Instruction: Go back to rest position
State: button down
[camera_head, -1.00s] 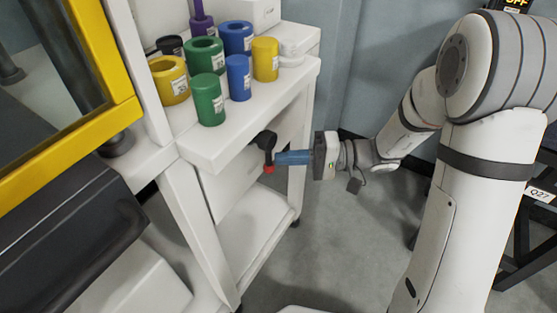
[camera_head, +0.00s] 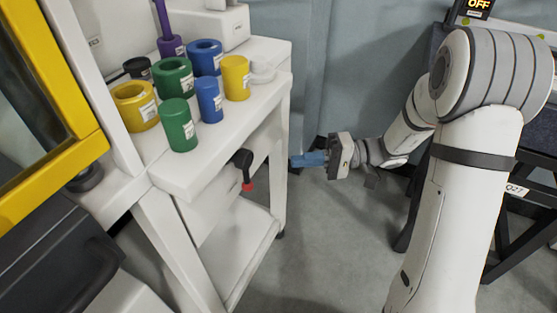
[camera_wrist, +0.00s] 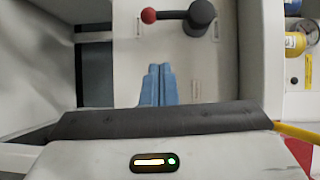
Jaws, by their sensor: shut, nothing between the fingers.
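My gripper (camera_head: 297,160) has blue fingers held together with nothing between them. In the head view it is at the right of the white cart, pointing left and apart from it. A black handle with a red knob (camera_head: 245,168) is on the side of the cart below its top shelf, left of my fingertips with a gap between. In the wrist view the closed blue fingers (camera_wrist: 158,72) show at the middle, and the black handle with its red knob (camera_wrist: 182,16) lies ahead at the top.
The white cart (camera_head: 205,168) carries green, blue and yellow cylinders and rings and a purple post on top. A yellow-framed machine (camera_head: 75,110) stands at the left. Grey floor (camera_head: 320,235) is open between.

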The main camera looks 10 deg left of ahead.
jog(key=s+d+r+m+t+h+p, duration=0.1)
jog(key=s+d+r+h+p, duration=0.3)
jog(key=r+p, duration=0.5)
jog(key=s+d+r+m+t+h+p, duration=0.1)
jog(key=s+d+r+t+h+p, duration=0.3)
jog(key=d+r+h+p, duration=0.3)
jog(key=s+d+r+m+t+h+p, duration=0.1)
jog(key=s+d+r+h+p, duration=0.4)
jog(key=r+p, duration=0.6)
notch_tip(320, 180, up, 3)
jog(key=shift+s+d+m+t+h+p, duration=0.4)
jog(key=shift+d+t+h, duration=0.1)
jog(key=shift+d+t, duration=0.2)
